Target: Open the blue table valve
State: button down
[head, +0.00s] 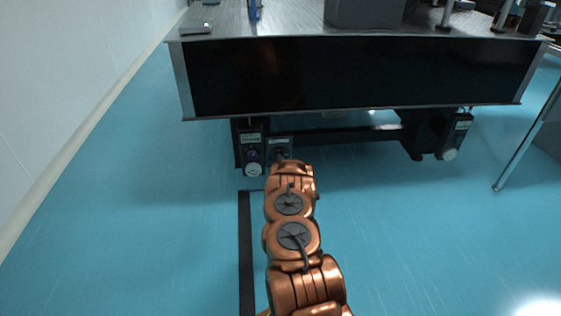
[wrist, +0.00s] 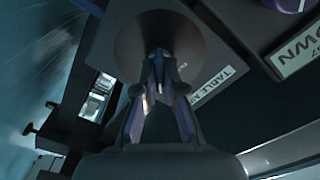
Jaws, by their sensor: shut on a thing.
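In the wrist view my gripper (wrist: 158,78) is shut, its fingertips brought together in front of a dark round piece (wrist: 138,38). It grips the blue table valve there, which the fingers mostly hide. A white label (wrist: 214,82) beginning with "TABLE" sits just right of the fingers, partly covered. In the head view my copper arm reaches forward to the small labelled panel (head: 279,141) under the table's left end. The arm hides my gripper and the valve there. I cannot tell the valve's angle.
The optical table (head: 360,75) overhangs the panel. A neighbouring panel (head: 251,137) with a round gauge (head: 253,170) stands just left. In the wrist view a purple knob (wrist: 287,4) and a "DOWN" label (wrist: 297,52) are at upper right. The blue floor (head: 400,240) is clear at right.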

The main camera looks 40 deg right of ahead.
jog(key=m, duration=0.3)
jog(key=shift+d+m, duration=0.1)
jog(key=shift+m, duration=0.2)
jog(key=shift+f+m+b, duration=0.1)
jog(key=shift+m+b, duration=0.4)
jog(key=shift+m, duration=1.5)
jog(key=c, duration=1.3)
grip_release()
jog(key=shift+o, duration=0.2)
jog(key=shift+s, duration=0.1)
jog(key=v, duration=1.2)
